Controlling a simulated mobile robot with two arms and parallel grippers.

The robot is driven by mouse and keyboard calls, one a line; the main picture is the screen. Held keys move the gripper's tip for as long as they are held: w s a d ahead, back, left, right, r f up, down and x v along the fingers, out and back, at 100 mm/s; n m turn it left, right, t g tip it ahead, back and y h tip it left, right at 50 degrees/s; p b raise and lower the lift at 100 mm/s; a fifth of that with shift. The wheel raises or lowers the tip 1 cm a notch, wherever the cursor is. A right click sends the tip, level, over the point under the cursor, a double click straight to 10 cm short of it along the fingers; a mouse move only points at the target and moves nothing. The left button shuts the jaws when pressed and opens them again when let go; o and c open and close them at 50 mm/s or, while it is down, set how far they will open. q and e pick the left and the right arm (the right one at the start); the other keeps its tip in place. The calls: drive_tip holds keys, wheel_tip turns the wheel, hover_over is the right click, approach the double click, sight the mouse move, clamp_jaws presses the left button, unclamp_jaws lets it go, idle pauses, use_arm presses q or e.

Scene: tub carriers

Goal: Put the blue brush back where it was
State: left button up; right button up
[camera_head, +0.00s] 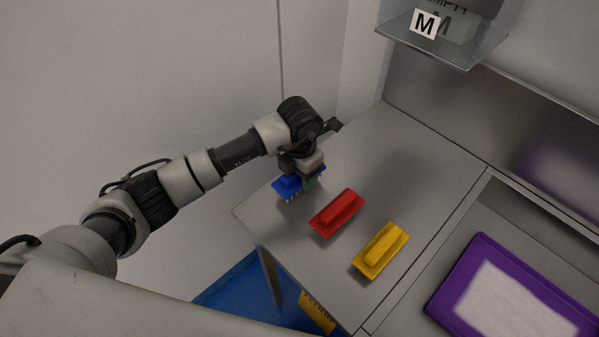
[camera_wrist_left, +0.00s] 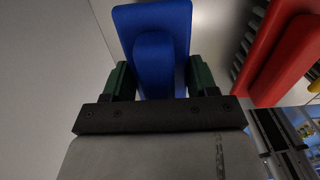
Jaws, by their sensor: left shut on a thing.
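The blue brush (camera_head: 287,185) is at the far left end of the row of brushes on the grey counter, partly hidden by my gripper. My left gripper (camera_head: 309,178) is shut on it. In the left wrist view the blue brush (camera_wrist_left: 153,45) sits between the two green fingers (camera_wrist_left: 157,82), held by its raised handle. Its bristles show below it in the head view; I cannot tell whether they touch the counter. My right gripper is in neither view.
A red brush (camera_head: 337,213) lies close to the right of the blue one, and a yellow brush (camera_head: 381,250) beyond it. A purple tray (camera_head: 437,304) is at lower right. The counter (camera_head: 415,150) behind is clear. A shelf marked M (camera_head: 440,48) hangs above.

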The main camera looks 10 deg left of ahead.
use_arm(q)
drive_tip(key=shift+f, duration=0.8)
drive_tip(key=o, duration=0.9)
drive_tip(key=shift+r, duration=0.1)
drive_tip(key=shift+r, duration=0.25)
wheel_tip(320, 180, up, 10)
drive_tip(key=b, duration=0.2)
drive_tip(key=shift+r+b, duration=0.25)
drive_tip(key=shift+b, duration=0.15)
drive_tip(key=shift+r, duration=0.6)
